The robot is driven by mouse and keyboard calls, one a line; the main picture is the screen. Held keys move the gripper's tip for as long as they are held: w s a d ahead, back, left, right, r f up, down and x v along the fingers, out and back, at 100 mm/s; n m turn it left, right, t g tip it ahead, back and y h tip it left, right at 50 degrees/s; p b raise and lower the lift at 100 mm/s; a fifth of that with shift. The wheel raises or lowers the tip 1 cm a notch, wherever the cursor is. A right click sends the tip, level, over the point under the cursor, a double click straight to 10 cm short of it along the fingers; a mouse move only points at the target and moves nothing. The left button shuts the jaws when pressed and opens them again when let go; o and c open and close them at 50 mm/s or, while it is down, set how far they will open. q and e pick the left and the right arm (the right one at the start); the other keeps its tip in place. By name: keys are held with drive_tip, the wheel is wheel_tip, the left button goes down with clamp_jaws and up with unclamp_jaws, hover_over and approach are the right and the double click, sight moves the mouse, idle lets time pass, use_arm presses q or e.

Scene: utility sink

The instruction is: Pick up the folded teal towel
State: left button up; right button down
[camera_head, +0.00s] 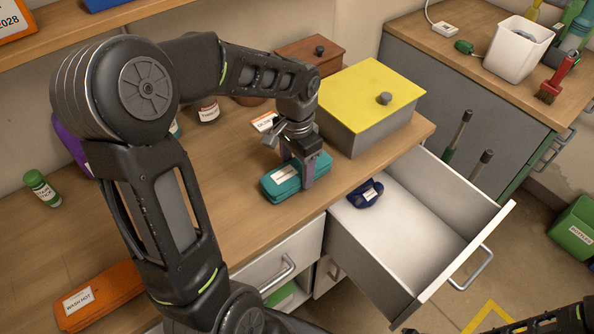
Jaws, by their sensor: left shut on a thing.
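The folded teal towel (282,184) lies on the wooden counter near its front edge, with a white label on top. My left gripper (302,172) comes down over its right part and is shut on it, one finger showing at the front side. The towel looks level and at counter height; I cannot tell whether it is lifted at all. My right gripper is not in view; only a dark part of my right arm shows at the bottom right corner.
A grey box with a yellow lid (372,92) stands right behind the towel. An open white drawer (430,222) holding a dark blue item (364,194) juts out to the right. An orange folded towel (100,298) lies at the left front.

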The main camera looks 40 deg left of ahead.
sight(297, 167)
use_arm(q)
wheel_tip(297, 167, up, 10)
drive_tip(key=shift+r+b, duration=0.1)
drive_tip(key=shift+b, duration=0.2)
idle(0.8)
